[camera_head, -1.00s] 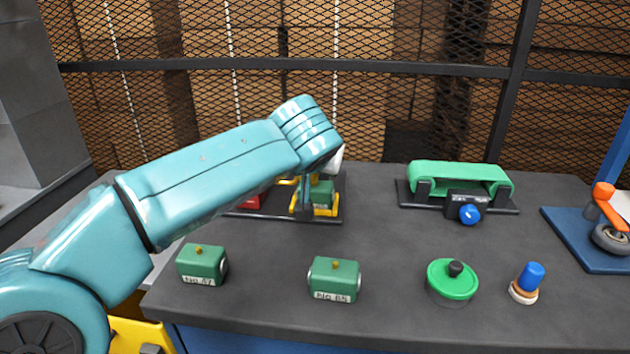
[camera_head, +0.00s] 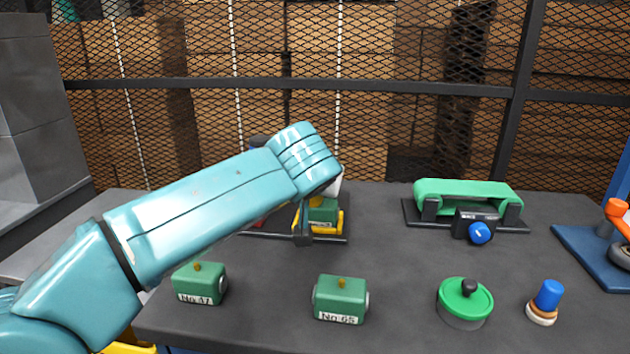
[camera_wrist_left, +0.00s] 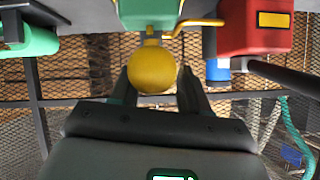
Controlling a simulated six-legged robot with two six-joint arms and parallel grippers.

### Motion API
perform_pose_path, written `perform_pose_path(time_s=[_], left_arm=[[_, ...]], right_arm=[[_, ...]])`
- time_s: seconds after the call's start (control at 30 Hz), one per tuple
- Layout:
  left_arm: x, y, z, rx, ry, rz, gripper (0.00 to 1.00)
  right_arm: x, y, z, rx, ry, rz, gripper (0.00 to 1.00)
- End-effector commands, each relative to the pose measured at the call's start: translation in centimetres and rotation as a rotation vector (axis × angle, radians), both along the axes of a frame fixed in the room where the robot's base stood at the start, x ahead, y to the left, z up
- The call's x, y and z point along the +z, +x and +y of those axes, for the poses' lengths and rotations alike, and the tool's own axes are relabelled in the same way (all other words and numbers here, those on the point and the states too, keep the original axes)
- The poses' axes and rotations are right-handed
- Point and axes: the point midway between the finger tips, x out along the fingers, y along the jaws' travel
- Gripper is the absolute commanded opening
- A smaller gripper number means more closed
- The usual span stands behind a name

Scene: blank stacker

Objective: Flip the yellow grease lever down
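A round yellow knob (camera_wrist_left: 152,68) fills the middle of the left wrist view, with a thin yellow rod (camera_wrist_left: 192,24) beside it; I take it for the grease lever. The fingers of my left gripper (camera_wrist_left: 156,88) stand apart on either side of the knob. I cannot tell whether they touch it. In the head view my left arm hides most of the lever's station; a dark finger of the left gripper (camera_head: 303,226) shows before a green block (camera_head: 322,212) and yellow parts on a dark base plate (camera_head: 270,236). My right gripper is in neither view.
Green blocks marked with numbers (camera_head: 200,284) (camera_head: 340,299) stand at the front. A green knobbed disc (camera_head: 465,301) and blue peg (camera_head: 549,294) are to their right. Behind is a green conveyor (camera_head: 465,193). A red block (camera_wrist_left: 255,28) is near the gripper. Mesh fence stands behind.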

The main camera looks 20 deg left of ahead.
Motion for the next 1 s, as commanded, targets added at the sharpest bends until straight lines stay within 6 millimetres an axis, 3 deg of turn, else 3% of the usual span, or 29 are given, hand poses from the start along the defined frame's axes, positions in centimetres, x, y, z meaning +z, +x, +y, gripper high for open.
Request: perform_pose_path(time_s=[0.33, 0.8, 1.0], left_arm=[[0.8, -1.1, -0.8, -0.007, -0.003, -0.001, 0.45], [6.9, -10.4, -4.2, -0.009, -0.001, -0.003, 0.45], [8.2, -12.6, -5.0, -0.006, -0.001, -0.001, 0.45]], right_arm=[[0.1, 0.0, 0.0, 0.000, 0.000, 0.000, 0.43], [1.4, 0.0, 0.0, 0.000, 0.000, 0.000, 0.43], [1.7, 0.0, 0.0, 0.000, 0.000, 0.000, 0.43]])
